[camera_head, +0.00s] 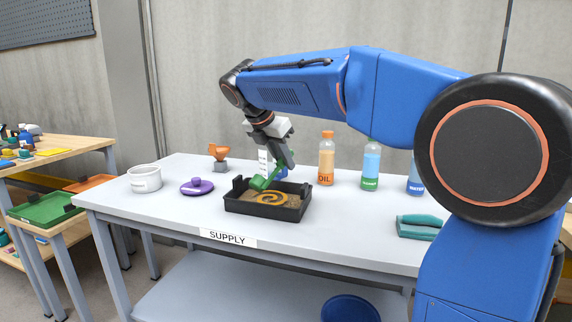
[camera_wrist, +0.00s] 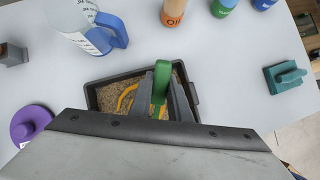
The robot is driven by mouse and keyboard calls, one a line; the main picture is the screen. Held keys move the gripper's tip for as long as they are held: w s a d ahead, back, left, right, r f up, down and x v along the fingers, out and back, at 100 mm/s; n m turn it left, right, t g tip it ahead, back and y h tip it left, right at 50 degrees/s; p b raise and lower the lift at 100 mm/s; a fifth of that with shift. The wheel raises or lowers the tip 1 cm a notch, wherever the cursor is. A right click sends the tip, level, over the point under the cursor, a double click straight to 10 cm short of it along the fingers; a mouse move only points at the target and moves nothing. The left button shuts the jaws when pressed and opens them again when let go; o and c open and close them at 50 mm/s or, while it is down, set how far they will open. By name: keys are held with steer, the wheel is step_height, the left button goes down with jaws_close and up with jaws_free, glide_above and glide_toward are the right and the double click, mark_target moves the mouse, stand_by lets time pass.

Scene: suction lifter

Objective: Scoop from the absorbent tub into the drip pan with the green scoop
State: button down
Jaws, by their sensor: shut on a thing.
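The green scoop (camera_head: 261,183) is held in my gripper (camera_head: 283,160), with its handle between the fingers. In the wrist view the scoop (camera_wrist: 161,78) stands between my gripper's fingertips (camera_wrist: 161,92). A black rectangular tray (camera_head: 264,212) lies below it. It holds brown granules with an orange spiral on top, and it also shows in the wrist view (camera_wrist: 197,103). No label shows which is the tub or the pan.
A measuring jug with a blue handle (camera_wrist: 118,30) stands behind the tray. An orange bottle (camera_head: 326,160), a green-labelled bottle (camera_head: 370,166) and a blue bottle stand at the back right. A purple lid (camera_head: 197,187) lies left of the tray. A teal block (camera_head: 418,228) is at the right.

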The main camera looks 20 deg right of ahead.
steer(key=a+t+h, duration=0.1)
steer(key=s+a+r+t+h, duration=0.1)
steer(key=h, duration=0.1)
steer(key=s+a+h, duration=0.1)
steer(key=shift+a+r+t+h, duration=0.1)
steer(key=shift+r+t+h, duration=0.25)
steer(key=shift+t+h, duration=0.05)
steer(key=a+t+h, duration=0.1)
steer(key=s+a+t+h, duration=0.1)
steer(key=h, duration=0.1)
steer(key=s+a+t+h, duration=0.1)
steer(key=h, duration=0.1)
steer(key=shift+a, duration=0.3)
steer(key=shift+r, duration=2.05)
steer(key=shift+d, duration=0.1)
